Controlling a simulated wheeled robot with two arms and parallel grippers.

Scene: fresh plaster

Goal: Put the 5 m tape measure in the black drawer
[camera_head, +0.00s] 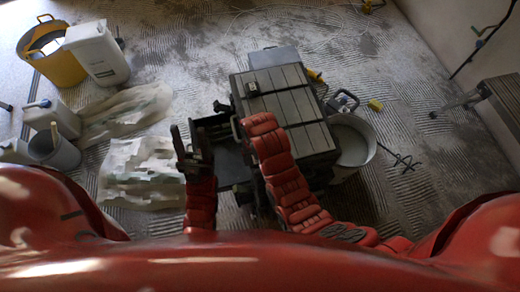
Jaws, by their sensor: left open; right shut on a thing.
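The black drawer (232,158) appears as a dark open compartment on the left side of a dark grey tool cabinet (300,102). My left gripper (190,140) is open, with its fingers apart, at the left of the drawer. I see nothing between its fingers. My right arm reaches up over the cabinet's near left corner and covers part of the drawer. The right gripper is hidden by the arm, so what it holds does not show.
A yellow bucket (62,70) and a white canister (97,52) stand at the upper left. Crumpled sheets (140,172) lie left of the drawer. A pale bucket (356,142) stands right of the cabinet. The floor at the lower right is largely clear.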

